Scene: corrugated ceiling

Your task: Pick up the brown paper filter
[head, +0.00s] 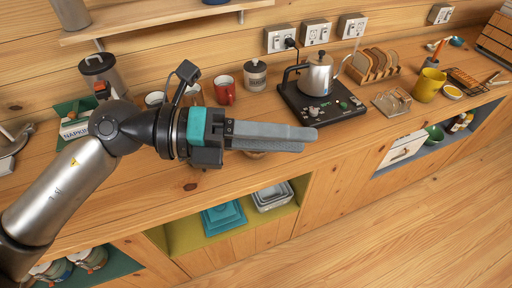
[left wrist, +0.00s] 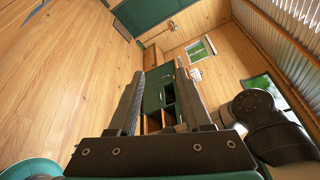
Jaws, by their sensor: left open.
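My left gripper (head: 308,138) reaches in from the left above the wooden counter, its fingers pointing right. In the left wrist view its two fingers (left wrist: 160,80) stand apart with nothing between them. A small light-brown object (head: 256,154) shows just below the fingers in the head view, mostly hidden behind them. It may be the brown paper filter, but I cannot tell for sure. No other paper filter is clearly visible. My right gripper is not in view.
A kettle (head: 317,76) stands on a black base (head: 298,102) behind the fingertips. A red mug (head: 224,91), a lidded canister (head: 255,76) and a toast rack (head: 372,68) stand along the back. Bare counter (head: 345,135) lies right of the gripper.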

